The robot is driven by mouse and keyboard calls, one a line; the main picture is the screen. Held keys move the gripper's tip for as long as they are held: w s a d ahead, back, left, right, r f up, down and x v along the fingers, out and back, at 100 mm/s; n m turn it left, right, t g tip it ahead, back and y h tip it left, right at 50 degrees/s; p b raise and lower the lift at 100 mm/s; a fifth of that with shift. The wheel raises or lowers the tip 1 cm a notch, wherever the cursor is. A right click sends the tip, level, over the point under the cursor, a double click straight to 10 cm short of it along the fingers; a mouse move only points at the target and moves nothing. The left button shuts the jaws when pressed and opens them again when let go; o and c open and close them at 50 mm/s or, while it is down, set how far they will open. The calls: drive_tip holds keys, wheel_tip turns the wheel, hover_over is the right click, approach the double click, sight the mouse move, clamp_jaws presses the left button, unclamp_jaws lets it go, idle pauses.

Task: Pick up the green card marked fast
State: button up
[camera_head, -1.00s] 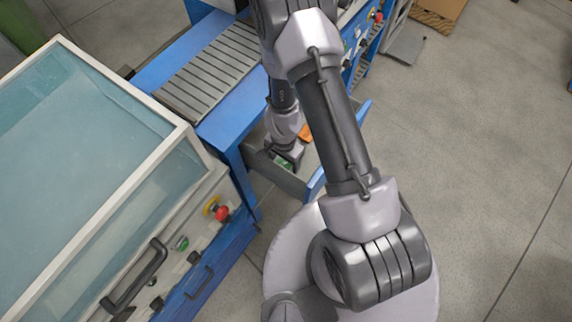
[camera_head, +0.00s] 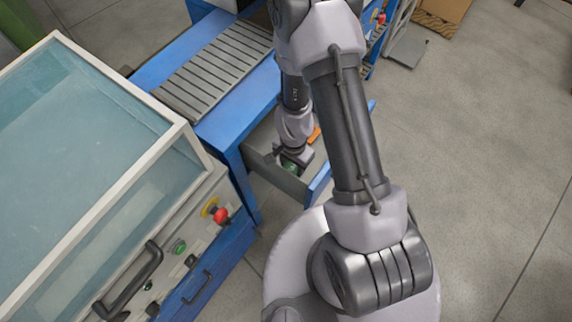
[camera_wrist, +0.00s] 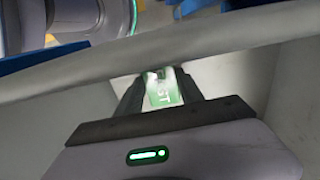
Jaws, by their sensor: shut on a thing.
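The green card (camera_wrist: 162,90) is between the two fingers of my gripper (camera_wrist: 160,88) in the wrist view. Pale letters ending in "ST" show on its face; the rest is washed out by glare. My gripper is shut on the card. In the head view my gripper (camera_head: 289,163) points down into the open drawer (camera_head: 318,186), with a bit of green showing at its fingers. I cannot tell whether the card still touches the drawer floor.
An orange thing (camera_head: 314,135) lies in the drawer beside my gripper. The blue roller table (camera_head: 215,75) stands above the drawer. A glass-topped machine (camera_head: 70,150) with buttons and handles is at left. The floor (camera_head: 480,150) at right is clear.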

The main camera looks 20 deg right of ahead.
drive_tip(key=shift+s+d+f+b, duration=0.15)
drive_tip(key=shift+s+d+b, duration=0.15)
drive_tip(key=shift+s+d, duration=0.3)
wheel_tip(320, 180, up, 14)
drive_tip(key=p, duration=1.4)
drive_tip(key=shift+a, duration=0.2)
